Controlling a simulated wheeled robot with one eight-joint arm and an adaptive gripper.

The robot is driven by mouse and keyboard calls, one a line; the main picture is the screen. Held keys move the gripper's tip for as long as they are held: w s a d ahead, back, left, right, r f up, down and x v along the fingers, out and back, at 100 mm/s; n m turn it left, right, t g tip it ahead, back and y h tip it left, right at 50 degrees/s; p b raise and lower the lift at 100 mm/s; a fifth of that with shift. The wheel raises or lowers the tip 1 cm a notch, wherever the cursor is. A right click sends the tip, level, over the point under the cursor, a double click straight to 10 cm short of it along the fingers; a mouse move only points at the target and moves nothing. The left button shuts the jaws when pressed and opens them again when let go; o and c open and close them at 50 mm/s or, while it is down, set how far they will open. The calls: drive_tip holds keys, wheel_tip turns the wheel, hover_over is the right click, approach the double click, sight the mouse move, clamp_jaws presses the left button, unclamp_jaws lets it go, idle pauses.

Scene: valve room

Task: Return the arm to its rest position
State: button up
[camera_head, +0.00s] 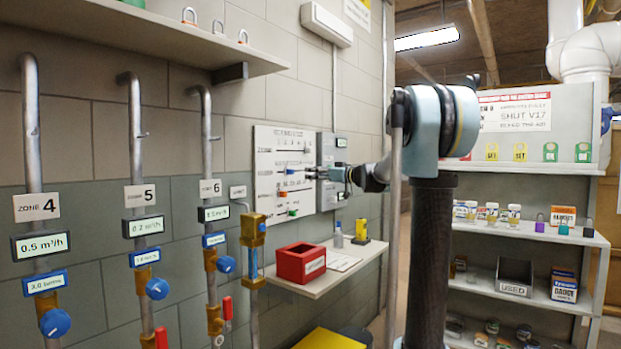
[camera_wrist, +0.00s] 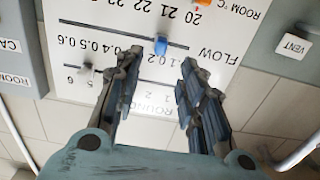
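My arm (camera_head: 374,178) reaches left toward a white wall panel (camera_head: 265,180) with printed scales and sliders. My gripper (camera_head: 316,173) is just in front of this panel. In the wrist view my gripper (camera_wrist: 161,62) is open, with a wide gap between its fingers and nothing held. A blue slider (camera_head: 291,171) on the flow scale shows in the wrist view (camera_wrist: 161,44) between and just beyond the fingertips. Whether a finger touches it I cannot tell.
A grey box (camera_head: 326,150) is beside the panel. Below, a wall shelf (camera_head: 325,284) carries a red bin (camera_head: 301,262) and a yellow device (camera_head: 361,231). Pipes with blue knobs (camera_head: 157,289) line the left wall. A white shelving unit (camera_head: 540,168) stands at the right.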

drive_tip(key=s+d+f+m+g+h, duration=0.1)
drive_tip(key=s+f+m+g+h, duration=0.15)
drive_tip(key=s+f, duration=0.85)
drive_tip(key=s+d+f+m+g+h, duration=0.1)
drive_tip(key=s+d+f+g+h, duration=0.15)
drive_tip(key=s+f, duration=0.85)
drive_tip(key=s+d+f+m+g+h, duration=0.1)
drive_tip(key=s+d+f+m+h, duration=0.1)
drive_tip(key=s+d+f, duration=0.3)
drive_tip(key=s+d+f+m+g+h, duration=0.1)
drive_tip(key=s+d+f+h, duration=0.3)
drive_tip(key=s+f, duration=0.4)
drive_tip(key=s+d+f+m+g+h, duration=0.1)
drive_tip(key=s+d+f+m+h, duration=0.2)
drive_tip(key=s, duration=1.1)
drive_tip(key=d+f+m, duration=0.1)
drive_tip(key=d+f, duration=0.2)
drive_tip(key=f, duration=0.1)
drive_tip(key=shift+d+f+h, duration=0.3)
drive_tip(key=shift+d, duration=0.05)
drive_tip(key=shift+w, duration=0.1)
drive_tip(key=shift+w+f, duration=0.2)
drive_tip(key=shift+w, duration=0.25)
